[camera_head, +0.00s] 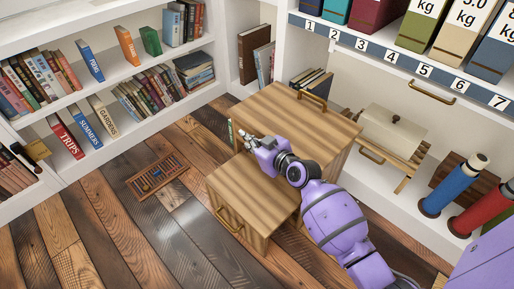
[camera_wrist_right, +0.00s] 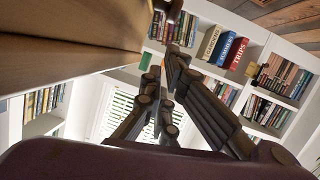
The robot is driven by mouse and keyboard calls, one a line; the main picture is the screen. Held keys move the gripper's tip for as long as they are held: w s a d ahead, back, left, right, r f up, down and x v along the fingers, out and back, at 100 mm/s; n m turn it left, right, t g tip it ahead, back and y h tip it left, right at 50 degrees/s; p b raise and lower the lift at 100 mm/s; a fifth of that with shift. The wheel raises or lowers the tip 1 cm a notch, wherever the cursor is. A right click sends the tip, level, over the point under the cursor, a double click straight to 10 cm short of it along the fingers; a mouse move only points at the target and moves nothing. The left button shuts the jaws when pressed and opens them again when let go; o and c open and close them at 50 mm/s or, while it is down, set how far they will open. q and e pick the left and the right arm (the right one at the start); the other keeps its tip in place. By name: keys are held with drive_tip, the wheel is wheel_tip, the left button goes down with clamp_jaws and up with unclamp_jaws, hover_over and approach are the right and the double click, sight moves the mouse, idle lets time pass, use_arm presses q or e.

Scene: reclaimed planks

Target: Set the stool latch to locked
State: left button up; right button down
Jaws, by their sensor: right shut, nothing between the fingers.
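The wooden step stool stands in the middle of the head view, with a lower step (camera_head: 240,188) in front of a taller top (camera_head: 272,105). A small green and pale upright strip (camera_head: 230,131) shows at its left side; I cannot tell whether it is the latch. My right gripper (camera_head: 245,137) is shut and empty, close to this strip and over the stool's left edge. In the right wrist view the shut fingers (camera_wrist_right: 168,62) point up beside a wooden face (camera_wrist_right: 75,60). A dark metal piece (camera_wrist_right: 170,9) shows just beyond the fingertips. The latch's setting is not readable. My left gripper is not in view.
A slatted floor grille (camera_head: 157,176) lies to the left. Bookshelves (camera_head: 85,85) line the left and back. The plank floor at left front is clear.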

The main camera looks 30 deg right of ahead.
drive_tip(key=f, duration=0.1)
drive_tip(key=w+f+b, duration=0.1)
drive_tip(key=shift+w+d+f, duration=0.1)
drive_tip(key=shift+f, duration=0.2)
drive_tip(key=shift+w+g+p, duration=0.15)
drive_tip(key=shift+g+p, duration=0.25)
drive_tip(key=shift+p, duration=0.55)
drive_tip(key=shift+f, duration=0.1)
